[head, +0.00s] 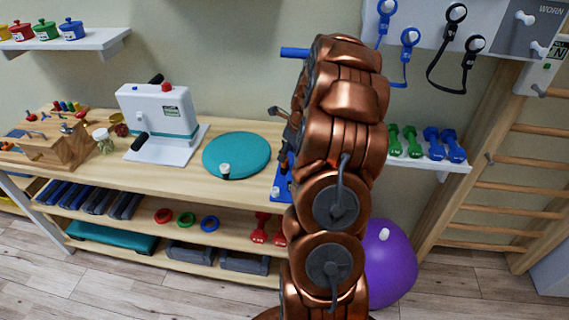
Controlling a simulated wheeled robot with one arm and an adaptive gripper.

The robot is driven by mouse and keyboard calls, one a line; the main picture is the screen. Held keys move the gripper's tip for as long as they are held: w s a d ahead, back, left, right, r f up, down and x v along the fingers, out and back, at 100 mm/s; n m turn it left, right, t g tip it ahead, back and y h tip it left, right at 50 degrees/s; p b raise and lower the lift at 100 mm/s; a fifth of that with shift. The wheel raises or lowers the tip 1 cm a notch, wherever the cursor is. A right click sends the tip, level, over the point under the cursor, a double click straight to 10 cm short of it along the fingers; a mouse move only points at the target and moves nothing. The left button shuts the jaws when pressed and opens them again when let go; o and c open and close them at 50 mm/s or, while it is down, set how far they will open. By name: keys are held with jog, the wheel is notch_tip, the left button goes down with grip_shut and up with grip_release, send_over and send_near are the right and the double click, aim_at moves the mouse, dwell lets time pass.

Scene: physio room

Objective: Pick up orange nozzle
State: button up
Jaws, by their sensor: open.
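I cannot make out an orange nozzle in the head view; my copper arm hides part of the bench and what lies behind it. My gripper (276,126) shows as a small dark shape at the left side of the arm, above the bench's right part. It is open, and I see nothing between its fingers. Just below it, a blue object (281,187) lies at the bench's right end, partly hidden by my arm. A teal round cushion (238,152) lies left of the gripper, with a small white-and-black piece (224,171) at its front edge.
The wooden bench (185,183) also bears a white device (160,118) and a wooden block stand (55,140). Rings and weights fill the shelves below. A purple ball (390,265) stands on the floor at right. Dumbbells (433,145) sit on a wall shelf.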

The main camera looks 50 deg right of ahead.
aim_at(285, 164)
jog(key=shift+p+x, duration=0.8)
jog(key=shift+x, duration=1.3)
jog(key=shift+s, duration=0.1)
jog(key=shift+c, duration=0.4)
grip_shut()
